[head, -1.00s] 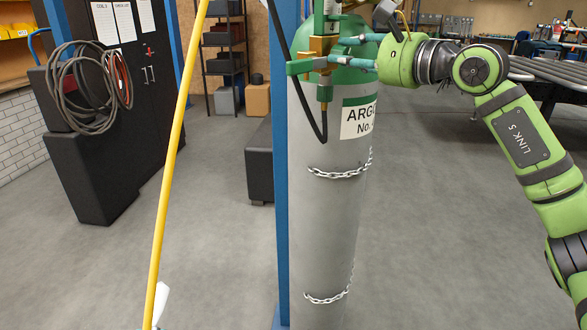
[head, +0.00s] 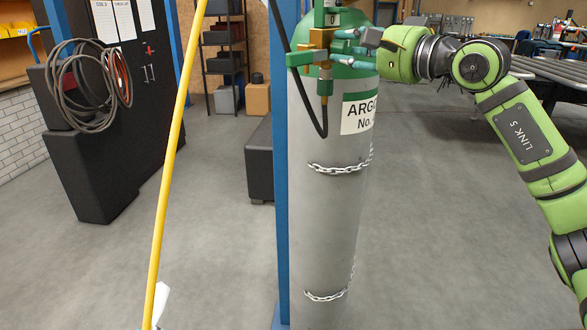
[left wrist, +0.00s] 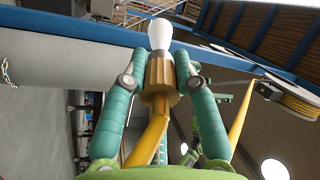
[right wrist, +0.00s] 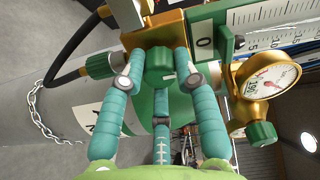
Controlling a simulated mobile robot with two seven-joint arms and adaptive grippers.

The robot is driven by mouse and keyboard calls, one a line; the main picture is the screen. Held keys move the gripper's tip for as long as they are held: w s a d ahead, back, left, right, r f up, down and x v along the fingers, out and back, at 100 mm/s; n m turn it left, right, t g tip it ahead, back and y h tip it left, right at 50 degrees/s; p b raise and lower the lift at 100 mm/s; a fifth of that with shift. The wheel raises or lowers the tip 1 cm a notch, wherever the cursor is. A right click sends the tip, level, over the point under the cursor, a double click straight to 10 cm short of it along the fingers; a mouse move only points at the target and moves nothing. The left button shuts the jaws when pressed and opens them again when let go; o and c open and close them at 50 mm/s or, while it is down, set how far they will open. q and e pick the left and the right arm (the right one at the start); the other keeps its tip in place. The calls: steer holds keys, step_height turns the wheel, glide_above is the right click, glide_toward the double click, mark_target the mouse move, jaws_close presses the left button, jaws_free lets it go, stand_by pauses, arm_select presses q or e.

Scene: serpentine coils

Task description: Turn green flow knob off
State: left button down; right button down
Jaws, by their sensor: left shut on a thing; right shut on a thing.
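A dark green round knob (right wrist: 160,62) sits on a brass block (right wrist: 158,27) of the regulator in the right wrist view. My right gripper (right wrist: 157,78) has its teal fingertips closed on either side of this knob. In the head view my right gripper (head: 340,46) reaches in from the right at the regulator, and its fingers hide the gripped knob. A vertical flow scale (right wrist: 265,14) marked 0 joins the regulator. My left gripper (left wrist: 157,85) is shut on a brass collar (left wrist: 158,78) with a white nozzle (left wrist: 160,35) and a yellow hose (left wrist: 147,142).
The grey gas cylinder (head: 328,230) is chained by a blue post (head: 283,190). A round gauge (right wrist: 268,80) and another green knob (right wrist: 262,133) are close to my right fingers. The yellow hose (head: 172,150) crosses the front left. A black cabinet (head: 100,150) stands at left.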

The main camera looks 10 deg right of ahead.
stand_by(0.3)
steer(key=c, duration=1.2)
jaws_free()
steer(key=shift+d, duration=0.1)
steer(key=v, duration=1.1)
steer(key=shift+s+d, duration=0.25)
steer(key=shift+s, duration=0.1)
